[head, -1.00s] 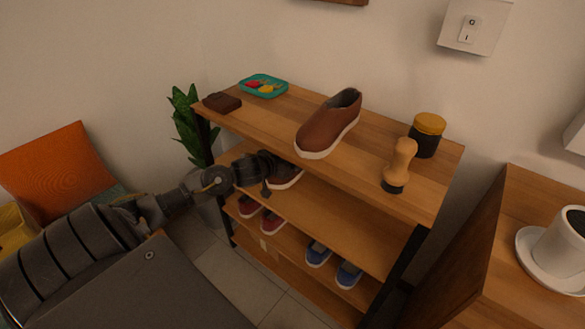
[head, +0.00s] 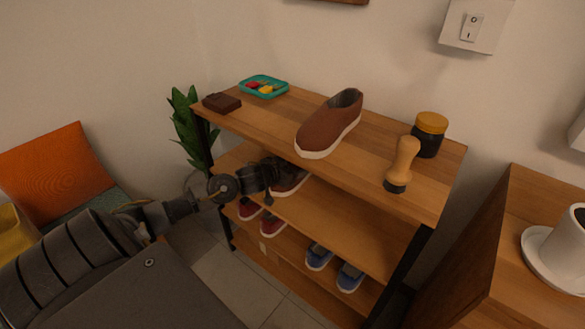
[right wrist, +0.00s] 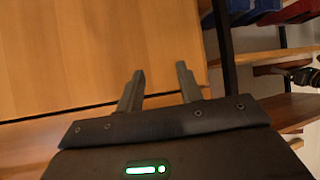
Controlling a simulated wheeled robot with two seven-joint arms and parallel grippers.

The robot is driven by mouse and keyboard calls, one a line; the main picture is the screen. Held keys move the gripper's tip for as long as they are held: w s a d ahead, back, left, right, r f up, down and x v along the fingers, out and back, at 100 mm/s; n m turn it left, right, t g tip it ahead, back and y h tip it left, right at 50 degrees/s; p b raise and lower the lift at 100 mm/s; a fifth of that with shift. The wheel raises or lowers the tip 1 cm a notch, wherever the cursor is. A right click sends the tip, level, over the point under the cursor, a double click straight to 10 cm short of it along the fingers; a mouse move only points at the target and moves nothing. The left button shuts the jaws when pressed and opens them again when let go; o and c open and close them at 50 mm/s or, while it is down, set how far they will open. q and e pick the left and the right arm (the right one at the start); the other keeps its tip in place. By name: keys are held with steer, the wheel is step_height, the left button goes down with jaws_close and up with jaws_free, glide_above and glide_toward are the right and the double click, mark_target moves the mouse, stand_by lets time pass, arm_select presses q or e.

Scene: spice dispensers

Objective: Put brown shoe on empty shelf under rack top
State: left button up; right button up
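One brown shoe (head: 330,125) with a white sole stands on the rack top (head: 270,117). A second brown shoe (head: 290,181) is on the shelf just under the rack top (head: 340,222), near its left end, partly hidden by my left gripper. My left gripper (head: 275,175) reaches in under the rack top from the left and is at this shoe. Its fingers are too dark and covered to tell if they are shut on it. My right gripper (right wrist: 158,85) is open and empty, with a wooden surface behind its fingers.
Red shoes (head: 262,217) and blue shoes (head: 334,267) stand on the lower shelf. The rack top also holds a brown box (head: 221,103), a teal tray (head: 264,87), a jar (head: 429,134) and a wooden-handled tool (head: 402,165). The middle shelf's right part is clear.

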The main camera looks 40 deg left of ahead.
arm_select(q)
steer(key=shift+f, duration=0.1)
steer(key=o, duration=1.2)
steer(key=shift+c, duration=0.2)
